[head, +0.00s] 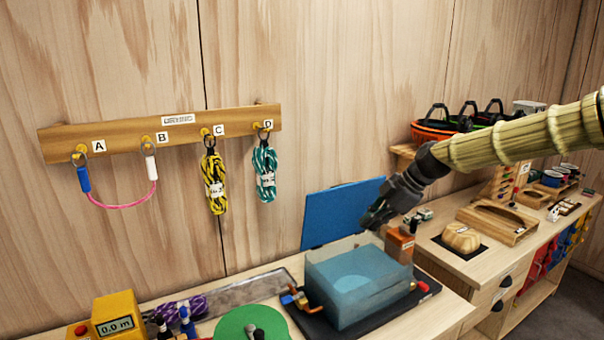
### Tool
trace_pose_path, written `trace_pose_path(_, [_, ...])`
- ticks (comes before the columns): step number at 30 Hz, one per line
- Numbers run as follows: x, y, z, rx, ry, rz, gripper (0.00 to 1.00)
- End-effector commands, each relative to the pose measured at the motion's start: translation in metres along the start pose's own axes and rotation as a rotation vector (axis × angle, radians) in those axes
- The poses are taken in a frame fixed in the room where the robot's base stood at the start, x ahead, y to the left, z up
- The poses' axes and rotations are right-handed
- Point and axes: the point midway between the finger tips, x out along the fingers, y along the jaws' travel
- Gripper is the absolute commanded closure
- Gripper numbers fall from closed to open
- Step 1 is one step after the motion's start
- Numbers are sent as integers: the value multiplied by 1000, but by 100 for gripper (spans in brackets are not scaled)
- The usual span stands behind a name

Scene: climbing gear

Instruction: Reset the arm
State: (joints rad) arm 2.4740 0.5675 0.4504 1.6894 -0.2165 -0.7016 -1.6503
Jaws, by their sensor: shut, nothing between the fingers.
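My gripper (374,216) shows in the head view at the end of my arm, which comes in from the right. It hangs in the air by the right edge of a raised blue lid (342,212), above a translucent blue box (358,284). Its fingers are dark and small here; they look closed with nothing held. I cannot tell how far the fingertips are from the lid or the box.
A wall rack (188,134) labelled A to D holds a pink cord (122,204), a yellow rope (214,182) and a teal rope (265,174). A yellow meter (117,316) and a green disc (250,323) sit on the bench. An orange box (399,245) stands below my gripper.

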Motion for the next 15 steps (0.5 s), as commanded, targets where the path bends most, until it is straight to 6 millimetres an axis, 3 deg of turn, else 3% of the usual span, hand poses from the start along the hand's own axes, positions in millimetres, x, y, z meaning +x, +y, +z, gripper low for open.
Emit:
trace_pose_path(5, [47, -34, 11, 125, -21, -18, 100])
trace_pose_path(11, [140, -89, 39, 361, -70, -55, 100])
trace_pose_path(15, [199, -143, 59, 541, -118, -71, 100])
